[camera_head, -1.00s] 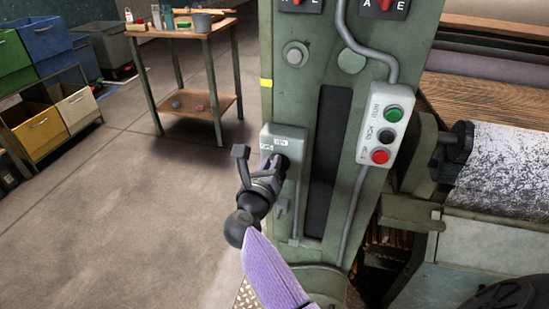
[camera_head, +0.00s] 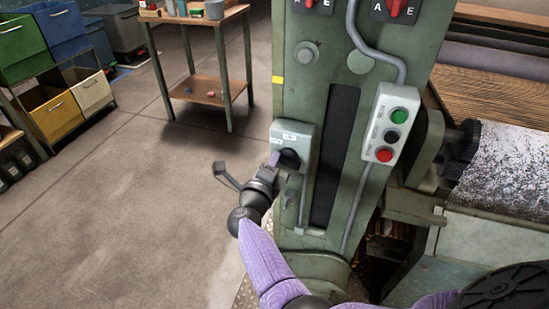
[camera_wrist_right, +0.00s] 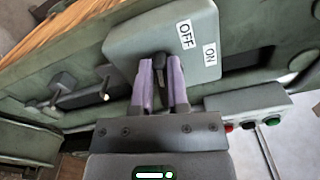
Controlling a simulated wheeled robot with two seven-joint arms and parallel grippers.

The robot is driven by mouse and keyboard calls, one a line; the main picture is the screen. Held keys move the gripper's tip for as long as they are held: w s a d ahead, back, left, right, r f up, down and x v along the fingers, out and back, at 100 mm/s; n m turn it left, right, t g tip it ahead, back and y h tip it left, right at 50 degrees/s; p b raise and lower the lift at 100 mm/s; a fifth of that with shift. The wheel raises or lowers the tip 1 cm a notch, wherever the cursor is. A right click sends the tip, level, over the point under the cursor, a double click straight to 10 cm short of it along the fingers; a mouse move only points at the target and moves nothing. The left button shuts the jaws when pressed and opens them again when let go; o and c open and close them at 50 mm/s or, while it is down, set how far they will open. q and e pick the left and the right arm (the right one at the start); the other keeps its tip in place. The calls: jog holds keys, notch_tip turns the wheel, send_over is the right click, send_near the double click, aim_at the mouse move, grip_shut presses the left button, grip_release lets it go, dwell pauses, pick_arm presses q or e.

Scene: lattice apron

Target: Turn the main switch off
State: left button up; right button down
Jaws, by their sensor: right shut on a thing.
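The main switch is a grey box (camera_head: 306,133) on the green machine post, with a black rotary handle (camera_head: 290,158). In the right wrist view the switch box (camera_wrist_right: 140,42) shows OFF and ON labels, and its dark handle (camera_wrist_right: 160,62) stands between two purple fingers. My right gripper (camera_head: 277,161) is at the front of the box, shut on the handle; its fingers also show in the right wrist view (camera_wrist_right: 161,75). The fingers partly cover the handle in the head view, so its exact angle is hard to read there. My left gripper is out of view.
A push-button box (camera_head: 391,124) with green, black and red buttons is right of the switch. Red switches (camera_head: 402,8) sit above. A small wooden table (camera_head: 203,92) and coloured bins (camera_head: 52,112) stand at the back left. The floor left of the post is clear.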

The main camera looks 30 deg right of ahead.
jog(key=n, duration=0.2)
jog(key=shift+f+n, duration=0.3)
dwell(0.5)
jog(key=c, duration=0.6)
grip_release()
jog(key=shift+a, duration=0.1)
